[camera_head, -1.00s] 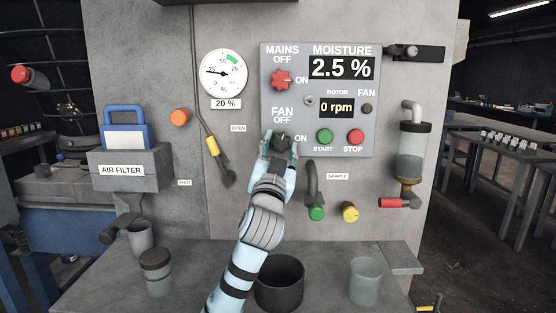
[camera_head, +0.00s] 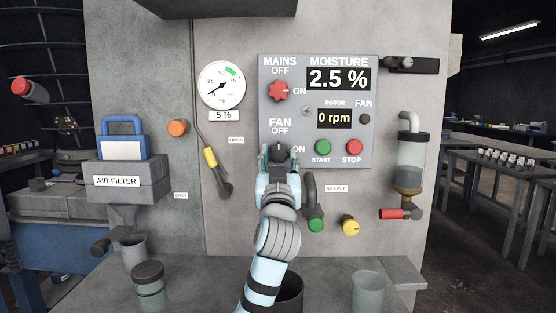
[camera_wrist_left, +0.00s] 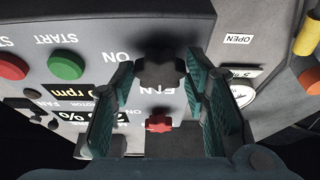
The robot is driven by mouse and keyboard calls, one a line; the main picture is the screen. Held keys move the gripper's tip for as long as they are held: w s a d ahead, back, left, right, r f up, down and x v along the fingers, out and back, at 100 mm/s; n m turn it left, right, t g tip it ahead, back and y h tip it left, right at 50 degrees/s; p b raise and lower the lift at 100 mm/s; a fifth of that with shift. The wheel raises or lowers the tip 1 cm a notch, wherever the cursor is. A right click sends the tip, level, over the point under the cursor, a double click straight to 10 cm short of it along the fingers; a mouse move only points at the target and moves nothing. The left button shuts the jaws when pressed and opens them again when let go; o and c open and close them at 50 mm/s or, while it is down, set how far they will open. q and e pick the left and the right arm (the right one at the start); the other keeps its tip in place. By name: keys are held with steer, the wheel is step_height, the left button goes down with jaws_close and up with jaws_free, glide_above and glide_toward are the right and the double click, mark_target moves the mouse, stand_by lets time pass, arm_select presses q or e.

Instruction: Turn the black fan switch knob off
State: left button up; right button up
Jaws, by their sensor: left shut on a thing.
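The black fan switch knob (camera_head: 278,152) is on the grey control panel, below the label FAN OFF and left of the label ON. In the left wrist view the knob (camera_wrist_left: 160,67) shows as a dark lobed shape between the fingers. My left gripper (camera_head: 279,157) is shut on the knob, with one finger on each side. Its green-padded fingers (camera_wrist_left: 160,78) also show in the wrist view. I cannot tell exactly which way the knob points, as the gripper partly covers it. My right gripper is not in view.
The red mains knob (camera_head: 278,91) sits above the fan knob. The green start button (camera_head: 323,147) and red stop button (camera_head: 354,147) are to the right. The rotor display (camera_head: 334,118) reads 0 rpm. A dark handle (camera_head: 309,190) hangs close right of my wrist. The gauge (camera_head: 222,85) reads 5 %.

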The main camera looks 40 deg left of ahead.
arm_select(q)
steer(key=o, duration=1.1)
steer(key=v, duration=1.2)
steer(key=shift+s, duration=0.1)
